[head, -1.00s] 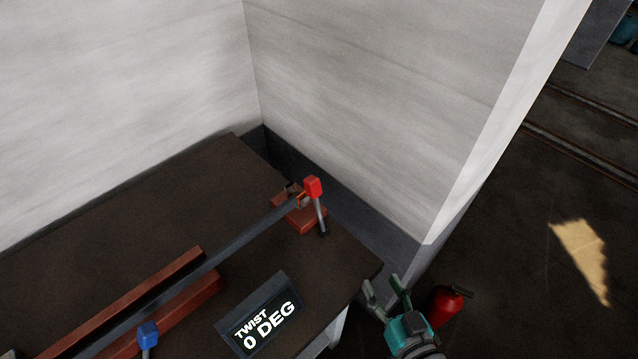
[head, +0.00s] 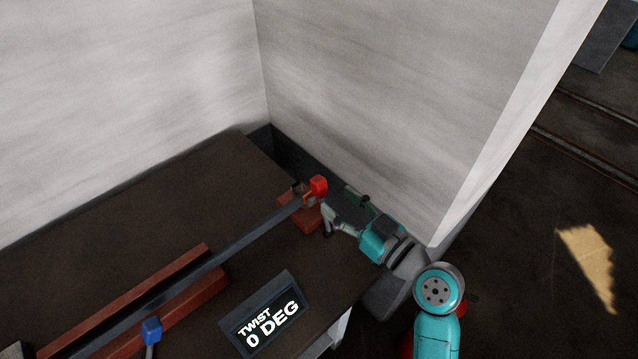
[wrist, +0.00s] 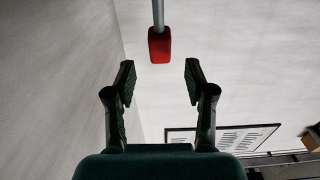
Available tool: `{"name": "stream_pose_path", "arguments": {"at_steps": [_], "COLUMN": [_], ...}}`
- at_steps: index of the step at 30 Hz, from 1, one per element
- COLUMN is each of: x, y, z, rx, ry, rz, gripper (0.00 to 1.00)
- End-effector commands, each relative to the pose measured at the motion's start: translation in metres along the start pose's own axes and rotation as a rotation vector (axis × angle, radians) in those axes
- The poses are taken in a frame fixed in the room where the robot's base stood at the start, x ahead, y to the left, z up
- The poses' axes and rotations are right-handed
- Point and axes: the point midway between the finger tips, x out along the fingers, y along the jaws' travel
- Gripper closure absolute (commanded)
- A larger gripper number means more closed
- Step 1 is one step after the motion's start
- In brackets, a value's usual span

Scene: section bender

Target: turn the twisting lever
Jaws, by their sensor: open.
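The twisting lever has a red knob (head: 319,187) at the far right end of the long dark bar (head: 235,248). In the wrist view the red knob (wrist: 160,45) hangs on a grey rod (wrist: 158,12), just beyond my fingertips and centred between them. My gripper (head: 343,206) is open and empty, just right of the lever. Its two fingers show in the wrist view (wrist: 160,82), spread apart and not touching the knob. In the head view my near finger hides much of the lever's rod. The display (head: 264,316) reads TWIST 0 DEG.
A second lever with a blue knob (head: 152,329) stands at the table's near left. Red-brown rails (head: 190,289) flank the bar on the dark table (head: 120,225). Pale walls (head: 385,95) rise close behind and to the right of my gripper.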

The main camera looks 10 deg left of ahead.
Motion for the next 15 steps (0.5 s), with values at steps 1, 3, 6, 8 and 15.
{"name": "stream_pose_path", "arguments": {"at_steps": [1, 3, 6, 8, 15], "x": [0.011, 0.023, 0.039, 0.048, 0.066], "y": [-0.002, -0.001, -0.001, -0.001, 0.000], "z": [0.000, 0.000, 0.000, 0.000, 0.000], "rx": [0.000, 0.000, -0.001, 0.000, 0.001], "ry": [0.000, 0.001, 0.000, 0.000, 0.000], "rz": [-0.005, -0.004, -0.003, -0.002, 0.000], "gripper": [0.46, 0.46, 0.46, 0.46, 0.46]}}
